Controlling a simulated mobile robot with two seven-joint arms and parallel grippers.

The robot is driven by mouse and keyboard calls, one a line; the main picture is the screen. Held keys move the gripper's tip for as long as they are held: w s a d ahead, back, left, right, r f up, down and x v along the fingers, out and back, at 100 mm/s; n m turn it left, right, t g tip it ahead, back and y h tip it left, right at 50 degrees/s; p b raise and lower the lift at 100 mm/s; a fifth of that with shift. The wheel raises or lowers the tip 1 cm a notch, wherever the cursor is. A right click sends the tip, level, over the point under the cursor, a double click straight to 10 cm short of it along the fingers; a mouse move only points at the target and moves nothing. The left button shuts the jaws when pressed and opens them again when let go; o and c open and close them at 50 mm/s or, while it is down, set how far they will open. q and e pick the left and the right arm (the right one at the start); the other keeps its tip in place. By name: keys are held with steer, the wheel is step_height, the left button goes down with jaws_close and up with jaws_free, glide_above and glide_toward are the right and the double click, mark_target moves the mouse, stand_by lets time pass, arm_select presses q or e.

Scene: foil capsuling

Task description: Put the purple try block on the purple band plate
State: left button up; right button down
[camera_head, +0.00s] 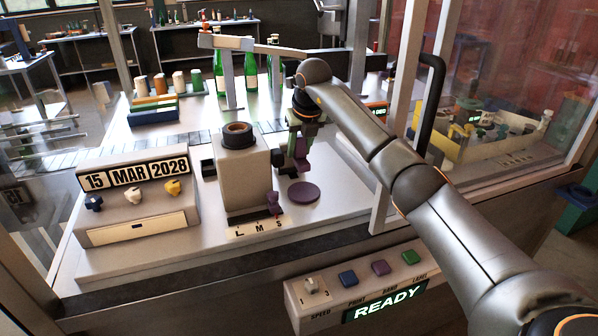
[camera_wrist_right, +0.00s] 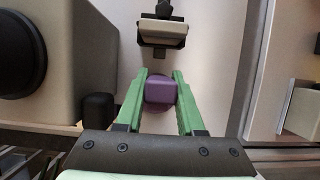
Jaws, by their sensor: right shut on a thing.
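The purple try block (camera_head: 301,161) is between the fingers of my right gripper (camera_head: 302,146), held above the table. In the right wrist view the block (camera_wrist_right: 160,91) sits between the two green fingers of the gripper (camera_wrist_right: 160,84), which is shut on it. The purple band plate (camera_head: 303,191) is a flat round disc on the light worktop, below the block in the head view. In the right wrist view the plate shows as a rounded purple edge behind the block, mostly hidden by it. My left gripper is not in view.
A date unit (camera_head: 135,200) stands further left. A button panel (camera_head: 370,285) is in front. A post (camera_head: 385,190) rises right of the plate.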

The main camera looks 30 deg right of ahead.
mark_target(301, 159)
steer(key=shift+f, duration=2.85)
steer(key=shift+f, duration=0.15)
steer(key=c, duration=0.5)
jaws_free()
steer(key=shift+s+r, duration=0.1)
steer(key=shift+r, duration=0.35)
steer(key=v, duration=1.1)
steer(key=shift+s+a+r, duration=0.1)
steer(key=shift+s+r, duration=0.05)
steer(key=shift+s, duration=0.1)
